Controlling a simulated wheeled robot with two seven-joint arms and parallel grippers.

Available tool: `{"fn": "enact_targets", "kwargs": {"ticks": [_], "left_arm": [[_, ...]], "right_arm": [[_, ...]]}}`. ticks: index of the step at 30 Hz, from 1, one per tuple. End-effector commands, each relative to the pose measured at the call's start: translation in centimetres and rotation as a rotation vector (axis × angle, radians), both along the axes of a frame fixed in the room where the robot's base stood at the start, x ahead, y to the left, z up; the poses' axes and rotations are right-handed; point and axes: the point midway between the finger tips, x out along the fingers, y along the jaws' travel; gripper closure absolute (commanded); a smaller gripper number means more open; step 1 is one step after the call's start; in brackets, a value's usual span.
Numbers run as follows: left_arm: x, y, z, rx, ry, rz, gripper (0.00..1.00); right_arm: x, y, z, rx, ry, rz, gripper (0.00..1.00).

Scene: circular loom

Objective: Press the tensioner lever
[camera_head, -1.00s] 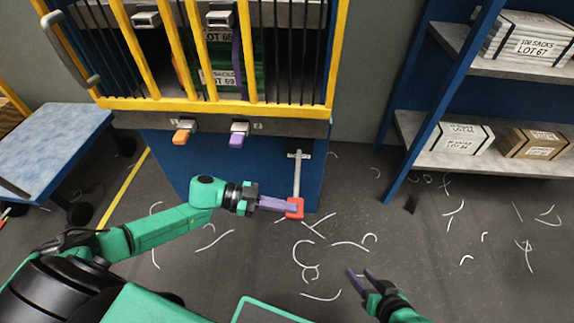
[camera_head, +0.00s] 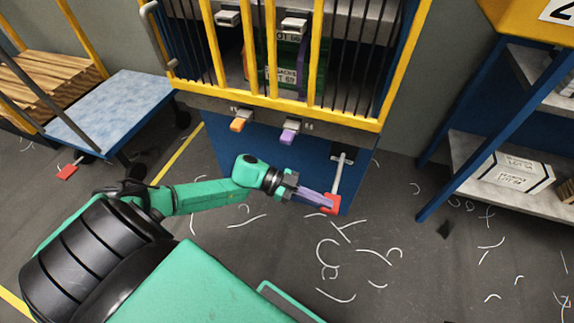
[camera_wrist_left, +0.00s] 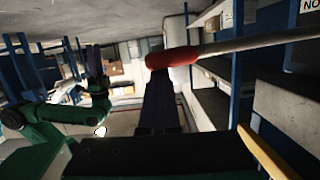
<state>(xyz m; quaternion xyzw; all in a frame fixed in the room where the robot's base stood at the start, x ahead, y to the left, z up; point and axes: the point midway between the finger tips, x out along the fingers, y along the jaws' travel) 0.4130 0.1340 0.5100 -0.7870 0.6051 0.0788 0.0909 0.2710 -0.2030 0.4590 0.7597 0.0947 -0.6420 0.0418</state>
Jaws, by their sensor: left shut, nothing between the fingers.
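The tensioner lever (camera_head: 338,176) is a grey rod hanging from a bracket on the blue lower panel of the machine, with a red grip (camera_head: 332,204) at its lower end. My left gripper (camera_head: 325,201) is shut and empty, its purple fingertips at the left side of the red grip, seemingly touching it. In the left wrist view the red grip (camera_wrist_left: 172,57) lies across the tips of the dark fingers (camera_wrist_left: 158,100), with the rod (camera_wrist_left: 260,43) running right. My right gripper is out of the head view; a green arm shows at left in the wrist view, its jaws unclear.
Orange (camera_head: 238,124) and purple (camera_head: 289,135) tabs stick out under the yellow-barred cage (camera_head: 260,95). A blue cart (camera_head: 110,105) stands left, a blue-framed shelf (camera_head: 455,150) right. White thread scraps lie on the open floor.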

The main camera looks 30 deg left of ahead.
Motion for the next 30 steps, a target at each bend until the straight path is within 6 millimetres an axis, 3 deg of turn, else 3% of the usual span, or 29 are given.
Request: {"fn": "enact_targets", "kwargs": {"ticks": [1, 6, 12, 30], "left_arm": [[-0.5, 1.5, 0.2, 0.008, 0.007, 0.003, 1.0], [-1.6, 5.5, 1.3, 0.007, 0.006, 0.001, 1.0], [-2.4, 8.6, 2.2, 0.003, 0.001, 0.001, 1.0], [-2.6, 9.2, 2.3, 0.0, -0.001, 0.001, 1.0]], "right_arm": [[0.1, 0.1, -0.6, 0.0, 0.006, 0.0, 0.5], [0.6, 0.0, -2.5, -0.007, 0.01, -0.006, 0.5], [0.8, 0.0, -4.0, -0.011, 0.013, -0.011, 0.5], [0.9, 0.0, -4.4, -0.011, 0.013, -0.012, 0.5]]}}
